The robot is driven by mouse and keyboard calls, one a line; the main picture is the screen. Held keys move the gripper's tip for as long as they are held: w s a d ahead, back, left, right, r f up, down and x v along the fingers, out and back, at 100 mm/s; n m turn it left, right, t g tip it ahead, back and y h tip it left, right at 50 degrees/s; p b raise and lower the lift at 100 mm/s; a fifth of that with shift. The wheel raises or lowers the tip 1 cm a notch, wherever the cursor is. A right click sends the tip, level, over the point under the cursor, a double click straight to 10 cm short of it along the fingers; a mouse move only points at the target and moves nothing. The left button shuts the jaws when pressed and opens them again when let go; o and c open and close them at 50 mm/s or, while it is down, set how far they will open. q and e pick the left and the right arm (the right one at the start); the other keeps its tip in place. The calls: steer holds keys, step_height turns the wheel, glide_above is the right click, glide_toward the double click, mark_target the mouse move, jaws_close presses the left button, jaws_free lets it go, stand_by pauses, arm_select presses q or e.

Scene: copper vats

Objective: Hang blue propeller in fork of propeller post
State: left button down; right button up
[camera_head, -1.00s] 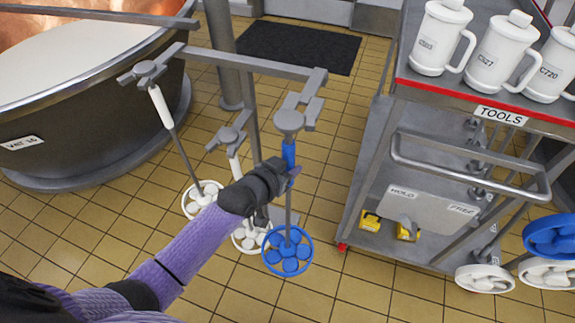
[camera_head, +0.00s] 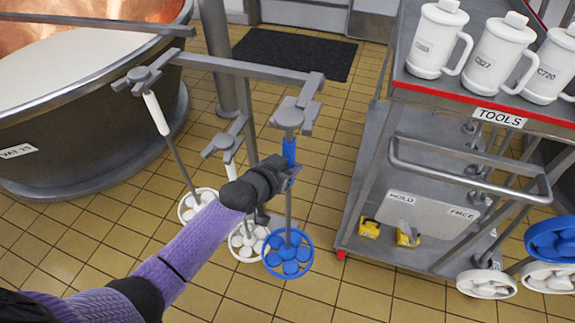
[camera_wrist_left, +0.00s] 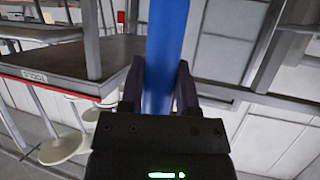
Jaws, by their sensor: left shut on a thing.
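The blue propeller (camera_head: 287,262) hangs upright, with a blue handle at its top, a thin grey shaft and a round blue bladed ring at the bottom. My left gripper (camera_head: 285,170) is shut on the handle, which also stands between the fingers in the left wrist view (camera_wrist_left: 161,60). The propeller post (camera_head: 248,110) has a crossbar with grey forks. My right gripper is not in view.
Two white propellers (camera_head: 198,204) (camera_head: 246,244) hang from the post's other forks. A copper vat (camera_head: 90,130) stands at left. A tool cart (camera_head: 440,150) with white jugs stands at right, with another blue propeller (camera_head: 553,238) by it. Tiled floor is free between.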

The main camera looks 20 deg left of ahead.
arm_select(q)
steer(key=shift+r, duration=0.1)
steer(key=shift+w, duration=0.2)
steer(key=shift+w, duration=0.15)
steer(key=shift+w+b, duration=0.85)
steer(key=shift+w, duration=0.15)
